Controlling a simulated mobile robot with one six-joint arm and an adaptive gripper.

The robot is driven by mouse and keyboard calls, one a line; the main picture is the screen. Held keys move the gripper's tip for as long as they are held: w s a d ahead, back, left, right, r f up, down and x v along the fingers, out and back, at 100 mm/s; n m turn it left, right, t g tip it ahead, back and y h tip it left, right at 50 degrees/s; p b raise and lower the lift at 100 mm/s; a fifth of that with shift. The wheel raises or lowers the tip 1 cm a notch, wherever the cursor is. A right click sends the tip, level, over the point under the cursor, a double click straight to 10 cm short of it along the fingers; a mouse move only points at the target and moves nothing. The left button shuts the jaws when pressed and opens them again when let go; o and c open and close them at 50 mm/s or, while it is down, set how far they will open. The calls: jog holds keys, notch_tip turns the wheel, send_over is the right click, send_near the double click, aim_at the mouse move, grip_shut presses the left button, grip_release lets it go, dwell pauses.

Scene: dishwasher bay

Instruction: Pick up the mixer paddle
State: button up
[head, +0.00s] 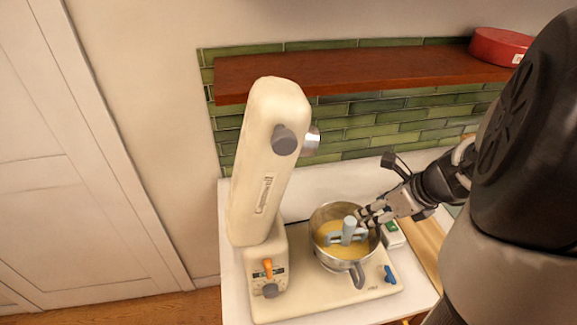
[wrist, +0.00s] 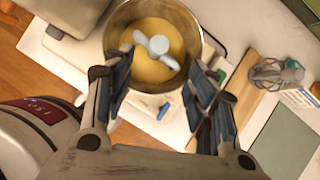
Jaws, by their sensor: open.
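The mixer paddle (head: 347,232) is pale grey-blue and stands in the steel mixing bowl (head: 358,276), its lower part hidden in yellow batter. In the wrist view, the paddle (wrist: 159,45) shows from above with a round hub and arms, in the bowl (wrist: 112,32). My gripper (head: 366,214) is at the bowl's right rim in the head view, close to the paddle. In the wrist view, my gripper (wrist: 160,65) has its fingers spread and empty, with the paddle appearing between and beyond the tips. I cannot tell the exact height gap.
A cream stand mixer (head: 268,160) with its head tilted up stands left of the bowl. A wooden shelf (head: 350,72) with a red tin (head: 500,46) is above. A whisk-like tool (wrist: 274,73) lies on the right, near a wooden board (wrist: 243,92).

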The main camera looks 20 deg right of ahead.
aim_at(352, 221)
jog(key=b+x, duration=0.5)
jog(key=x, duration=0.8)
jog(key=shift+w+f, duration=0.1)
jog(key=shift+f, duration=0.1)
jog(key=shift+r, duration=0.1)
jog(key=shift+c, duration=0.7)
grip_shut()
